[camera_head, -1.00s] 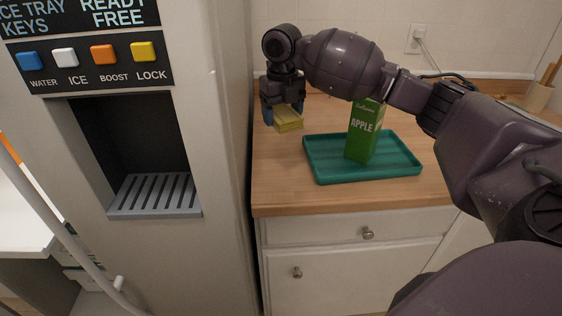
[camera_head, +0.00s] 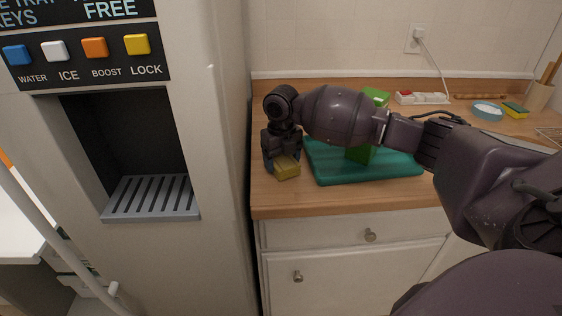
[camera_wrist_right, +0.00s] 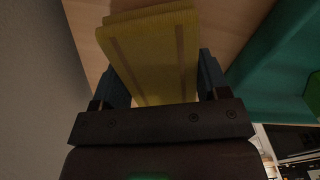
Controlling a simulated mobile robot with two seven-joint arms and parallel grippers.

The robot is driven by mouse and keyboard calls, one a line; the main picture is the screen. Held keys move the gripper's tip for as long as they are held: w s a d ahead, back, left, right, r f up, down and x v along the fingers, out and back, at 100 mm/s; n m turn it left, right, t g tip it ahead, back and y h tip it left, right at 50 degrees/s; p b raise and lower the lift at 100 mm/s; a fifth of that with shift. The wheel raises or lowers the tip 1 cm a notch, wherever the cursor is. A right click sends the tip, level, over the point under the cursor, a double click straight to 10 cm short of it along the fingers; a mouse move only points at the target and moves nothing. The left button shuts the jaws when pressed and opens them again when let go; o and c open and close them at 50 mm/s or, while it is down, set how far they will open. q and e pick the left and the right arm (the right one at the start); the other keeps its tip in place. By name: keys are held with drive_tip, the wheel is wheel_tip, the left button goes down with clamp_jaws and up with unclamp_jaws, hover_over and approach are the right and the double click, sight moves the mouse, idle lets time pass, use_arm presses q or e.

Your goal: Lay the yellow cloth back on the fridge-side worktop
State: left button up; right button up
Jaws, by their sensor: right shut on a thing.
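The folded yellow cloth (camera_head: 287,170) is between the fingers of my right gripper (camera_head: 282,161), which is shut on it. In the right wrist view the cloth (camera_wrist_right: 155,50) sticks out past the two blue-grey fingers (camera_wrist_right: 160,85), with wood behind it. The cloth is low over the wooden worktop (camera_head: 285,199) beside the fridge (camera_head: 220,130), left of the teal tray. I cannot tell whether it touches the wood. My left gripper is not in view.
The fridge side bounds the worktop on the left. A bowl (camera_head: 488,111) and a sponge (camera_head: 515,110) are farther right. Bare wood lies in front of the cloth.

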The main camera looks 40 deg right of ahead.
sight(282, 158)
drive_tip(key=shift+f, duration=0.15)
drive_tip(key=shift+f, duration=0.15)
drive_tip(key=o, duration=1)
drive_tip(key=shift+c, duration=0.2)
drive_tip(key=shift+r, duration=0.55)
wheel_tip(282, 158, up, 11)
drive_tip(key=p, duration=0.1)
drive_tip(key=shift+p, duration=0.3)
drive_tip(key=shift+r, duration=0.1)
